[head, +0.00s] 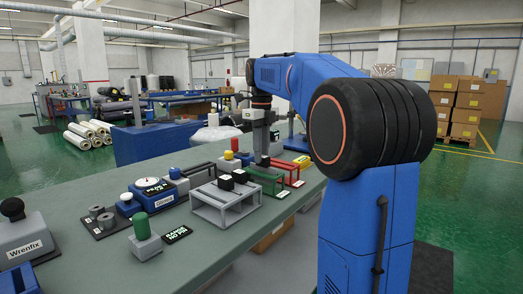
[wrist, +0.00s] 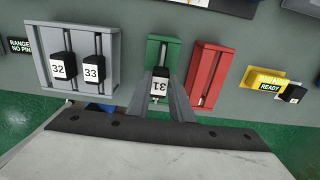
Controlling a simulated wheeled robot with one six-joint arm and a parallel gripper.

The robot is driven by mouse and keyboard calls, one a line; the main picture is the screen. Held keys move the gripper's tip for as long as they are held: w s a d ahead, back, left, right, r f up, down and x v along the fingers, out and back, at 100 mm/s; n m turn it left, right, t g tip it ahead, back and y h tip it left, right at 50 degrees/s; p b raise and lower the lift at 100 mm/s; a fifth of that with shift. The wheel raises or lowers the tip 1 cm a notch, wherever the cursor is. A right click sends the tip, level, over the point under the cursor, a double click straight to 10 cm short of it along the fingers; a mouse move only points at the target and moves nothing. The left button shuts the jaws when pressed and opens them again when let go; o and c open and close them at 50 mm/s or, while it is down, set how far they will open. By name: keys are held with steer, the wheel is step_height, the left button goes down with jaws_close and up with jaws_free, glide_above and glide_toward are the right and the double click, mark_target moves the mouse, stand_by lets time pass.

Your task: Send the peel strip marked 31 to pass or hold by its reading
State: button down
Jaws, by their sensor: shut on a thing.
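The strip marked 31 (wrist: 159,90) has a black top and a white label, upside down in the wrist view. My gripper (wrist: 160,104) is shut on it, over the near end of the green rack (wrist: 152,54). I cannot tell whether the strip rests in the rack's slot. In the head view my gripper (head: 262,160) is low at the green rack (head: 268,184), hiding the strip. The red rack (wrist: 208,75) to the right looks empty. The peel gauge (head: 147,190) has a dial and a display starting "PEAK N"; its digits are too small to read surely.
The grey rack (wrist: 40,55) left of the green one holds strips 32 (wrist: 58,70) and 33 (wrist: 93,69). A yellow READY unit (wrist: 266,80) is right of the red rack, with a small black-and-white piece (wrist: 292,94) beside it. A green-capped block (head: 144,237) stands near a "RANGE NO PIN" sign (head: 176,235).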

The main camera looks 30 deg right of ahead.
steer(key=shift+f, duration=0.7)
steer(key=c, duration=1.5)
jaws_free()
step_height(320, 180, up, 17)
steer(key=shift+r, duration=0.15)
